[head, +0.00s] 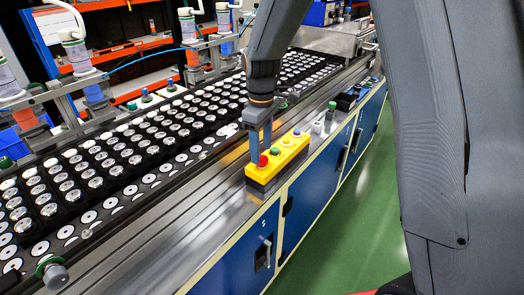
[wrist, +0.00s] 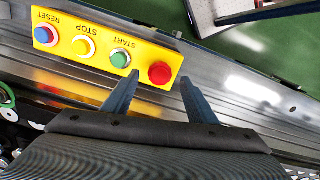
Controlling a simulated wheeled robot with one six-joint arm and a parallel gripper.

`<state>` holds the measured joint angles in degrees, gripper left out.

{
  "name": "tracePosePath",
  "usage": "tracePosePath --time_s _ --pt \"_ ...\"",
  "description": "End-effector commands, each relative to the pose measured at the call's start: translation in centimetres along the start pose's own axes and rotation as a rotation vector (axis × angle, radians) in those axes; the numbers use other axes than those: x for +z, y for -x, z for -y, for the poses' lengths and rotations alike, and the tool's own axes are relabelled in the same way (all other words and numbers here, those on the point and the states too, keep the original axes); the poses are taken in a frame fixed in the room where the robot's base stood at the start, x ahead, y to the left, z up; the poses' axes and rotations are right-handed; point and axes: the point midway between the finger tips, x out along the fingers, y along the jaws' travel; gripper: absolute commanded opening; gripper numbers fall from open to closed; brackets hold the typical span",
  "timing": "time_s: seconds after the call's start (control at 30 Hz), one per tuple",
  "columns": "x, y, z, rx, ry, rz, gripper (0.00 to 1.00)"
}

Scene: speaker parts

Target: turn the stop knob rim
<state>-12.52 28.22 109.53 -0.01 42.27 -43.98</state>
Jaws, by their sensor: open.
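A yellow control box (head: 262,173) sits on the metal ledge; it also fills the upper left of the wrist view (wrist: 143,55). A red round knob (wrist: 160,72) is at its right end there, with no label visible; in the head view the red knob (head: 262,160) is at the near end. A yellow button (wrist: 83,46) has the label STOP, upside down. My gripper (wrist: 159,78) is open, its fingertips on either side of the red knob with gaps showing. In the head view my gripper (head: 260,156) points down at the knob. I cannot tell the fingertips' height against its rim.
The box also carries a green START button (wrist: 120,58) and a blue RESET button (wrist: 44,35). Trays of round speaker parts (head: 130,150) fill the conveyor on the left. Blue cabinets (head: 322,190) stand below the ledge. Green floor (head: 340,235) is clear.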

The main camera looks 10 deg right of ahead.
Motion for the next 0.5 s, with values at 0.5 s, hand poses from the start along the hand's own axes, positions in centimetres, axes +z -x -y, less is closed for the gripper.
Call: tracePosePath --time_s 0.5 --pt "0.0 -2.6 0.0 0.0 -0.001 0.0 0.53"
